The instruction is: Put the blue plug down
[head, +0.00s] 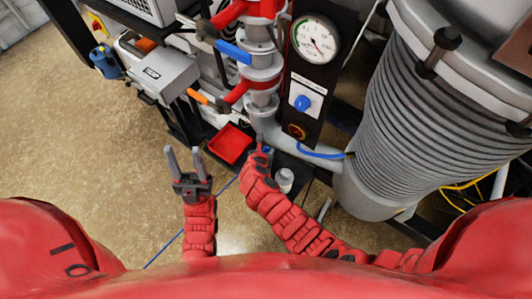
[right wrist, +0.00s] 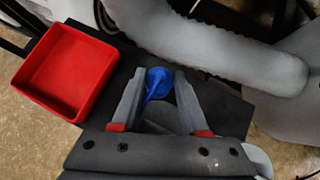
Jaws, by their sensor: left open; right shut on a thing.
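The blue plug (right wrist: 157,78) is between the fingertips of my right gripper (right wrist: 158,84), which is shut on it. A thin blue strand shows on the plug in the right wrist view. In the head view my right gripper (head: 262,148) is by the lower end of the metal column, just right of the red tray (head: 230,144), and mostly hides the plug. The red tray (right wrist: 64,72) also shows at the left in the right wrist view, looking empty. My left gripper (head: 183,157) is open and empty over the floor, left of the tray.
A dark shelf (right wrist: 222,112) lies below the right gripper, beside the tray. A pale jar (head: 284,180) stands right of my right gripper. A grey ribbed vessel (head: 415,120), a gauge panel (head: 305,75) and a grey pipe (right wrist: 220,52) crowd the right side. Open floor (head: 80,170) lies left.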

